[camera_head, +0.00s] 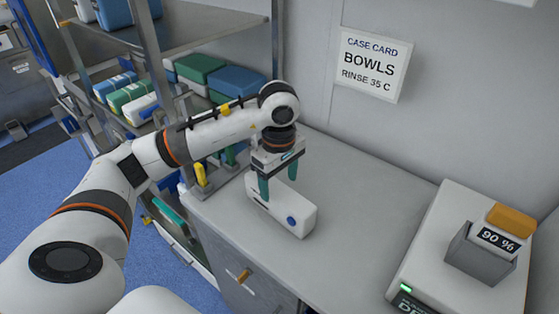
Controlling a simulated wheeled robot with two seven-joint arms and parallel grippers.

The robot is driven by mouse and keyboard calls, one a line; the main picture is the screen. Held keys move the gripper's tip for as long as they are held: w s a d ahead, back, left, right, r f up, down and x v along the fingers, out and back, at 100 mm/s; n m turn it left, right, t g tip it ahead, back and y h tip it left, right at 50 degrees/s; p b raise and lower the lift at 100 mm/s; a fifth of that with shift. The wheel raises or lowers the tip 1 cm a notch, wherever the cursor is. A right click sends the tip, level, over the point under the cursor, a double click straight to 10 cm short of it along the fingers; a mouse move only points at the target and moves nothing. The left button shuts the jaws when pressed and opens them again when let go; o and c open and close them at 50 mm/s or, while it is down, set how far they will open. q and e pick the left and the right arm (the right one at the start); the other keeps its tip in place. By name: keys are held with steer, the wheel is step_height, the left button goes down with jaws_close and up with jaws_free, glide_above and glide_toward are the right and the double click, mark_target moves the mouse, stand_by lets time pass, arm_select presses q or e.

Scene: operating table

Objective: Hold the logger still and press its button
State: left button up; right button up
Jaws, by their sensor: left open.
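The arm and gripper hide part of the area behind the logger. My right gripper is not in view.
A white device (463,230) with a grey holder and a "90 %" card stands at the counter's right. A metal shelf (185,35) with wrapped packs stands at the left. A "BOWLS" sign (370,66) is on the wall. The counter's middle (365,200) is clear.

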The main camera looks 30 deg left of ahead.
mark_target(278, 190)
arm_select(q)
step_height(278, 190, down, 4)
steer(key=shift+s+p, duration=0.1)
steer(key=shift+p, duration=0.2)
steer(key=shift+f, duration=0.7)
steer(key=shift+c, duration=0.5)
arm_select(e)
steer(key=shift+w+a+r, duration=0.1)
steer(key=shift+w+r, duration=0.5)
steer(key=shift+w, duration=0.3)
arm_select(q)
steer(key=c, duration=1.2)
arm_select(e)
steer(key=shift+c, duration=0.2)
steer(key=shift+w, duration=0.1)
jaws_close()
